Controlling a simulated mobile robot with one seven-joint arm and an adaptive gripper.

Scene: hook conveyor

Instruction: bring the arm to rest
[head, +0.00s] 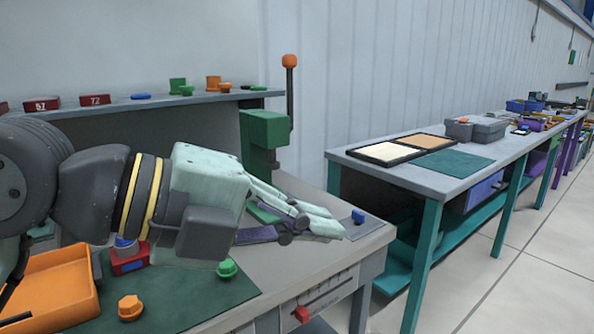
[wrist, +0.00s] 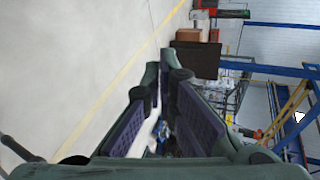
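My arm reaches in from the left in the head view. My gripper (head: 310,226) points to the right over the right part of the workbench (head: 330,262). In the wrist view my gripper (wrist: 163,80) shows two purple-padded fingers with a narrow gap between them. The background shows through the gap, and nothing is held. The fingers are partly open.
An orange tray (head: 52,290), an orange knob (head: 130,307) and a green knob (head: 227,268) are under or near my arm. A green press (head: 265,130) with an orange-topped lever stands behind. A small blue part (head: 358,216) sits beyond my fingertips.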

